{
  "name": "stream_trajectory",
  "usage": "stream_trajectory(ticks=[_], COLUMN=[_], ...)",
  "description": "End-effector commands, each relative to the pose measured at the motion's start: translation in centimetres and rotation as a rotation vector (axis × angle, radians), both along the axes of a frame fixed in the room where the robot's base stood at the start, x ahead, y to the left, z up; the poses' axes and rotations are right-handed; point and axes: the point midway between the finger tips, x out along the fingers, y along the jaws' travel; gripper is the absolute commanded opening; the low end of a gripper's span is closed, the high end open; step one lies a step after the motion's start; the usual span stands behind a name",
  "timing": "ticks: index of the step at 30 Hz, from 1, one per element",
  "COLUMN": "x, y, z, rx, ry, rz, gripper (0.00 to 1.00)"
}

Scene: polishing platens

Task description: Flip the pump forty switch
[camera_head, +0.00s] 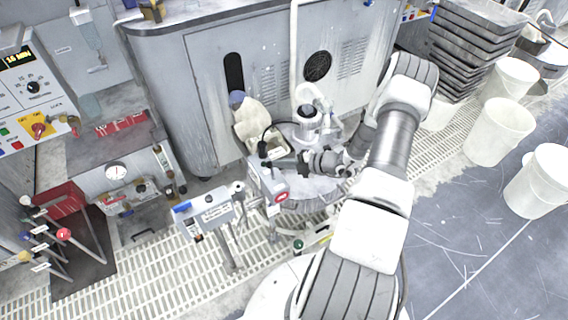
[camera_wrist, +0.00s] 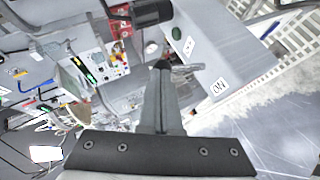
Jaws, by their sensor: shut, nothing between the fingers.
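My gripper (camera_head: 302,160) is in the middle of the head view, at the end of my arm reaching in from the lower right. In the wrist view its fingers (camera_wrist: 163,66) are together, with nothing held between them. A grey box (camera_wrist: 228,50) with a label reading ON, seen upside down, lies just beyond and right of the fingertips. A small grey lever (camera_wrist: 187,68) sticks out by the tips; I cannot tell whether they touch. In the head view a grey box with a red round mark (camera_head: 281,197) stands just below my gripper. I cannot read a pump forty label.
A labelled box on a post (camera_head: 212,212) stands left of my gripper. A white jug (camera_head: 247,112) and a large grey cabinet (camera_head: 205,75) are behind. Coloured levers (camera_head: 64,234) are at far left. White buckets (camera_head: 497,132) and stacked black trays (camera_head: 470,45) stand right.

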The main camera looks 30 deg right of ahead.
Motion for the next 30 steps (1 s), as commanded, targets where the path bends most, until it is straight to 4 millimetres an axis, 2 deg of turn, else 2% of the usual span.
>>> stream_trajectory(ticks=[8, 18, 30], x=[-0.1, -0.1, -0.1], y=[0.0, 0.0, 0.0], z=[-0.1, 1.4, 1.5], rx=[0.004, 0.003, 0.004], ry=[-0.004, -0.006, -0.007], rz=[-0.002, -0.002, -0.002], gripper=[0.0, 0.0, 0.0])
